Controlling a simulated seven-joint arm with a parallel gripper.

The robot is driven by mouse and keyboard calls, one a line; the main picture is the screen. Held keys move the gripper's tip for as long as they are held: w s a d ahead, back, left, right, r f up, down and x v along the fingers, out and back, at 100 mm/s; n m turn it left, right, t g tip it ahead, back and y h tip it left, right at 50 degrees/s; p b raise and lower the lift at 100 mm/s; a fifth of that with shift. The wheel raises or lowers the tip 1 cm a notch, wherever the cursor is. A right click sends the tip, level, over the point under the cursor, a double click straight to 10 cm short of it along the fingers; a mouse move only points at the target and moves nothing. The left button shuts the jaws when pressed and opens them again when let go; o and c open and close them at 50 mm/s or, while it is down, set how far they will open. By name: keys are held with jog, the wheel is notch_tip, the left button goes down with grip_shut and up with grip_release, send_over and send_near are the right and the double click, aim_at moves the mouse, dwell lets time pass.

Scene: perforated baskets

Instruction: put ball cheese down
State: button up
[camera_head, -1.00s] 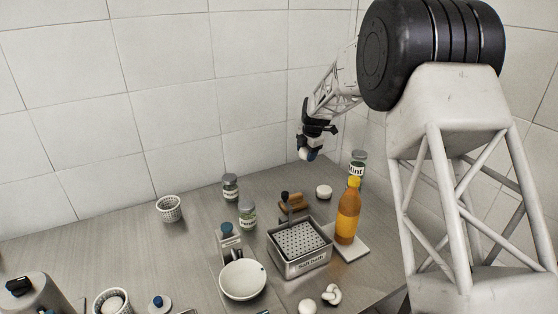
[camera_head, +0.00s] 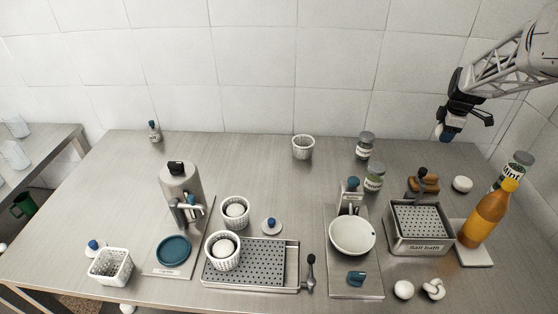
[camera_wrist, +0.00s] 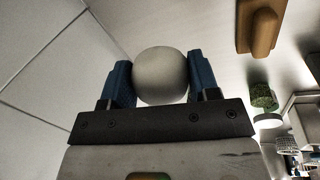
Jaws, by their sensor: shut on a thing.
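My gripper (camera_head: 446,133) hangs above the back right of the steel table. In the wrist view, its blue fingers (camera_wrist: 160,68) are shut on a round, smooth white ball cheese (camera_wrist: 161,84), one finger on each side. The ball is held clear of the table. In the head view the held ball is mostly hidden by the fingers. A similar white ball (camera_head: 462,184) lies on the table below and to the right of the gripper. Another white ball (camera_head: 404,290) and a knotted white piece (camera_head: 433,290) lie at the front right.
Near the gripper stand a wooden-topped brush-like block (camera_head: 425,184), the salt bath (camera_head: 419,250), an orange bottle (camera_head: 487,215) and herb jars (camera_head: 374,178). Perforated baskets (camera_head: 235,224) hold white rounds; an empty basket (camera_head: 303,148) stands behind. The back left table is mostly clear.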

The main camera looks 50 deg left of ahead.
jog(key=s+a+r+m+h, duration=0.1)
jog(key=s+a+r+m, duration=0.1)
jog(key=s+a+m, duration=0.55)
jog(key=s+a+r+m+h, duration=0.1)
jog(key=s+a+r+m, duration=0.25)
jog(key=s, duration=0.75)
jog(key=s+a+f+n+y, duration=0.1)
jog(key=s+a+f+n, duration=0.3)
jog(key=s+n, duration=0.3)
jog(key=s+a+f+n+g+y, duration=0.1)
jog(key=s+a+f+n, duration=0.2)
jog(key=s, duration=0.9)
jog(key=s+a+f+n+y, duration=0.1)
jog(key=s+a+f+n, duration=0.3)
jog(key=s+a+n, duration=0.4)
jog(key=shift+s+f+n+g, duration=0.15)
jog(key=shift+s+n, duration=0.55)
jog(key=shift+n, duration=0.25)
jog(key=shift+s+f+n+g, duration=0.15)
jog(key=shift+s+n, duration=0.5)
jog(key=shift+n, duration=0.3)
jog(key=shift+s+a+f+n, duration=0.2)
jog(key=shift+s+f+n, duration=0.05)
jog(key=shift+s+n, duration=0.4)
jog(key=shift+a, duration=0.1)
